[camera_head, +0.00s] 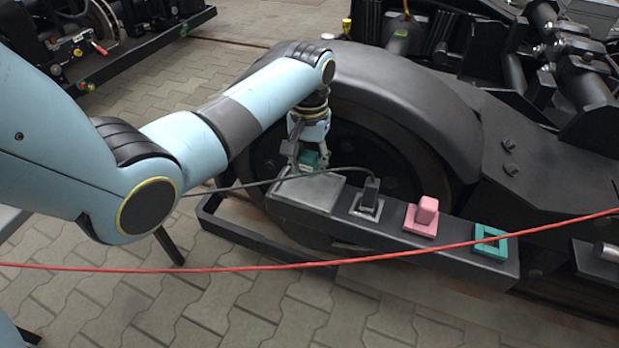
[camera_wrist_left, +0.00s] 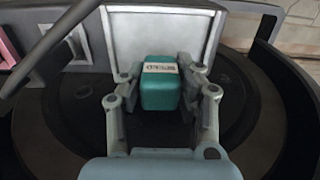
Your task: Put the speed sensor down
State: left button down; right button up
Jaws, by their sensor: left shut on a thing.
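The speed sensor is a small teal block with a white label (camera_wrist_left: 160,85), seen between the fingers in the left wrist view. My left gripper (camera_head: 308,158) is shut on it, with a finger along each side. In the head view only a little teal shows between the fingers, at the back edge of the grey tray (camera_head: 305,190). The tray also shows past the block in the left wrist view (camera_wrist_left: 155,30). I cannot tell whether the block touches the tray. My right gripper is out of view.
Right of the tray, the dark beam carries a black plug (camera_head: 370,190) with a cable, a pink plug (camera_head: 427,212) in a pink socket, and an empty teal frame (camera_head: 491,241). A red cable (camera_head: 300,264) crosses in front. The wheel (camera_head: 380,150) stands behind.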

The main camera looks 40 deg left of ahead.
aim_at(309, 176)
pick_arm(q)
notch_tip(309, 176, down, 4)
jog(key=shift+s+f+b, duration=0.1)
jog(key=shift+b, duration=0.9)
jog(key=shift+r, duration=0.2)
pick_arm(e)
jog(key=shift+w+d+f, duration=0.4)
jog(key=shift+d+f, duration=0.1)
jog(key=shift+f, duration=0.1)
pick_arm(q)
jog(key=shift+f, duration=0.1)
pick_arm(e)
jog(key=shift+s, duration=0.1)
pick_arm(q)
jog(key=c, duration=1.3)
grip_release()
jog(key=o, duration=0.4)
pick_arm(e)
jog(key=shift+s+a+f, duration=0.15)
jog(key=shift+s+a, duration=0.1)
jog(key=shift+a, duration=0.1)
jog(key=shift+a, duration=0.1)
